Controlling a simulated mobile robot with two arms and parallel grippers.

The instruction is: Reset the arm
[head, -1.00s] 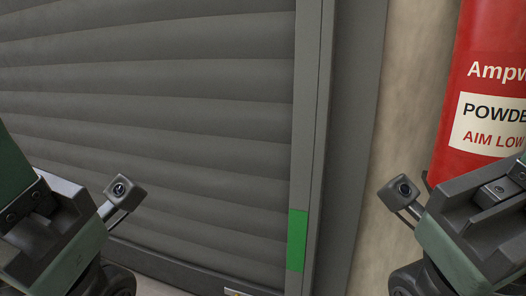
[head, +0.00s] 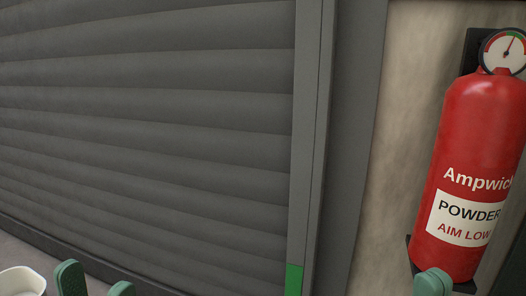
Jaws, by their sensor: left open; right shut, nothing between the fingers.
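My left gripper (head: 96,284) shows only as two green fingertips at the bottom left edge. They stand apart, open, with nothing seen between them. My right gripper (head: 433,283) shows as a green tip at the bottom right, shut and empty, in front of the lower part of the red fire extinguisher in the picture. The rest of both arms is below the frame.
A grey roller shutter (head: 140,120) fills the left, with a grey frame post (head: 310,130) bearing a green patch (head: 294,280). The fire extinguisher (head: 466,140) hangs on the beige wall at right. A white container (head: 22,281) is cut off at bottom left.

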